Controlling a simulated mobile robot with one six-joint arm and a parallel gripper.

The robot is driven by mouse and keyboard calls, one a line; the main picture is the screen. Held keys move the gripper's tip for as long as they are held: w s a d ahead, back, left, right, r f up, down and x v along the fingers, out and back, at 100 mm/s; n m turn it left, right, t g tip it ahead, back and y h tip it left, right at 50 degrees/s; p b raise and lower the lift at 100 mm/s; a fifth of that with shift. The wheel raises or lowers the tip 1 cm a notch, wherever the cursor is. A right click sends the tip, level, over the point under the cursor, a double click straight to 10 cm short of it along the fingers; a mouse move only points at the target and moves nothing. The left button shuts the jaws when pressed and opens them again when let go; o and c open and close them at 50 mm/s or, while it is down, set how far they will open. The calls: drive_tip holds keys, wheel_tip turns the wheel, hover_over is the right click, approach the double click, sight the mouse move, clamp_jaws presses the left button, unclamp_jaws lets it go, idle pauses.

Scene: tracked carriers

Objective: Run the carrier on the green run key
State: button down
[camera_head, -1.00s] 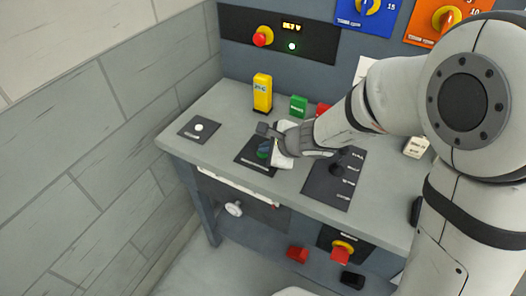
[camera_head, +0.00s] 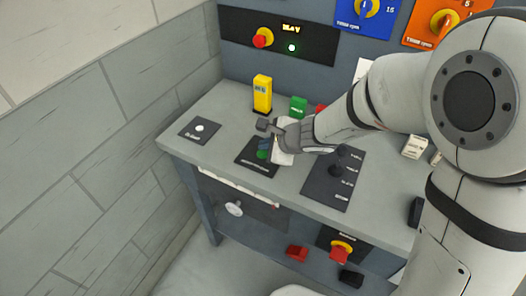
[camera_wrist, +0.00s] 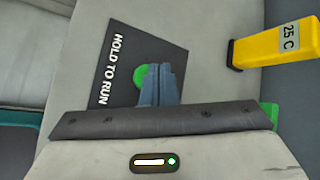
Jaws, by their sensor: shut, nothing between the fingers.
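The green run key (camera_head: 262,155) is a round green button on a black plate (camera_head: 247,162) on the bench top. The plate reads "HOLD TO RUN" in the wrist view (camera_wrist: 110,62). My gripper (camera_head: 264,144) is shut and empty, with its blue-grey fingers over the key. In the wrist view the fingertips (camera_wrist: 154,72) overlap the right part of the green key (camera_wrist: 140,76). I cannot tell whether they touch or press it. I cannot identify the carrier with certainty in either view.
A yellow block (camera_head: 262,93) marked 25 C and a green block (camera_head: 298,106) stand behind the key. A black plate with a white button (camera_head: 199,128) lies to the left. A black lever panel (camera_head: 330,182) lies to the right. A lit display (camera_head: 291,28) is on the back wall.

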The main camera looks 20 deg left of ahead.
wheel_tip(320, 180, up, 5)
drive_tip(key=p, duration=0.4)
drive_tip(key=shift+r, duration=0.1)
idle(2.1)
drive_tip(key=s+d+r+n+h, duration=0.2)
drive_tip(key=s+d+n, duration=0.2)
drive_tip(key=d, duration=0.8)
drive_tip(key=s+d+r+n+h, duration=0.3)
drive_tip(key=s+d+n, duration=0.1)
drive_tip(key=d, duration=0.8)
drive_tip(key=s+d+r+n+g+h, duration=0.1)
drive_tip(key=s+d+n, duration=0.4)
drive_tip(key=d, duration=0.6)
drive_tip(key=shift+d+r+n+h, duration=0.35)
drive_tip(key=shift+r+h, duration=0.4)
drive_tip(key=shift+h, duration=0.45)
